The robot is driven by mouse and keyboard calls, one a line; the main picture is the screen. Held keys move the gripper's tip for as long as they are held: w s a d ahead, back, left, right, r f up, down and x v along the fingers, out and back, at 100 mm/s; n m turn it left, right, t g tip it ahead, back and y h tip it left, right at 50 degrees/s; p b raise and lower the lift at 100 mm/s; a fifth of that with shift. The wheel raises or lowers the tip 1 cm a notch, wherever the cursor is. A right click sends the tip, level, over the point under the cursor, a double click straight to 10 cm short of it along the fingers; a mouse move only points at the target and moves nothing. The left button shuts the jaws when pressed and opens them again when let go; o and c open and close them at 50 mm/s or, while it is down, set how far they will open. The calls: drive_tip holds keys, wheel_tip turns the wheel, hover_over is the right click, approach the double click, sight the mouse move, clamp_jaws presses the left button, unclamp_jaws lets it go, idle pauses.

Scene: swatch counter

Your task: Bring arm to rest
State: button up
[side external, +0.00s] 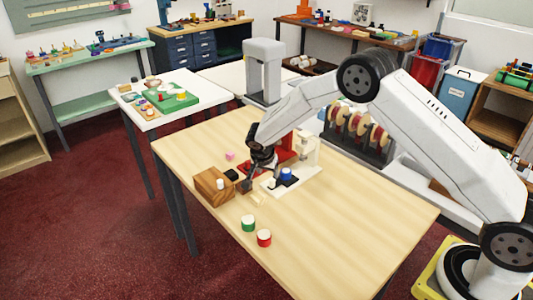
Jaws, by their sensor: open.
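My arm reaches in from the right over the light wooden table (345,215). My gripper (248,184) points down between a wooden block and a white base. It is open, and I see nothing held in it. Its fingers are small and dark here, so their exact height above the table is unclear.
The white base (300,181) holds a blue cylinder (287,173). A green cylinder (248,224) and a red cylinder (264,239) stand in front. The table's right front is clear.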

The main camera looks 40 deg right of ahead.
drive_tip(key=shift+s+a+r, duration=0.15)
drive_tip(key=shift+a+r, duration=0.1)
drive_tip(key=shift+r, duration=0.4)
drive_tip(key=shift+r, duration=0.1)
drive_tip(key=s+r+n+y, duration=0.1)
drive_tip(key=s+r+n, duration=0.2)
drive_tip(key=s, duration=0.6)
drive_tip(key=s+a+r+n+y, duration=0.1)
drive_tip(key=s+r+n, duration=0.3)
drive_tip(key=s, duration=0.6)
drive_tip(key=s+r+n+y, duration=0.1)
drive_tip(key=s+r+n, duration=0.2)
drive_tip(key=s, duration=0.6)
drive_tip(key=shift+s+a+r+n+t+y, duration=0.2)
drive_tip(key=shift+r+n+t+y, duration=0.15)
drive_tip(key=shift+n, duration=0.95)
drive_tip(key=shift+w, duration=0.1)
